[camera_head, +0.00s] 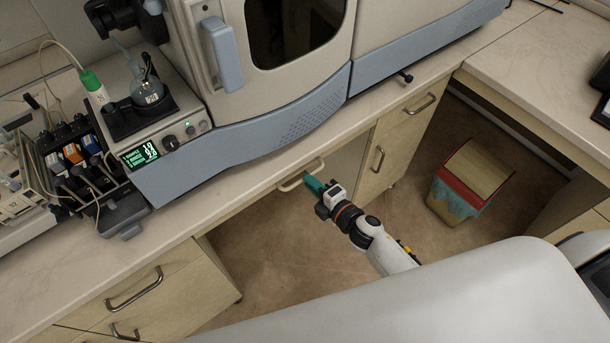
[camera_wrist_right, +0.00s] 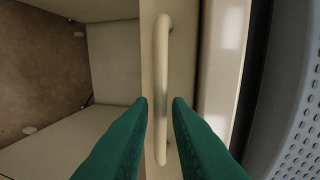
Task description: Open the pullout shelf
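The pullout shelf shows in the head view as a narrow front under the counter edge, with a pale bar handle (camera_head: 301,175). In the right wrist view the shelf front (camera_wrist_right: 184,62) runs up the middle, with its handle (camera_wrist_right: 161,60) along it. My right gripper (camera_head: 312,184) is at the handle's right part in the head view. Its green fingers (camera_wrist_right: 160,104) are apart, one on each side of the handle's lower part in the wrist view. Contact with the bar cannot be told. The shelf front sits close under the counter. My left gripper is not in view.
The spectrometer (camera_head: 290,110) stands on the counter (camera_head: 165,212) above the shelf. Drawers with metal handles (camera_head: 134,289) are at the lower left, and a cabinet (camera_head: 398,140) is right of the shelf. A bin (camera_head: 452,203) stands on the floor at right. Open floor lies below the shelf.

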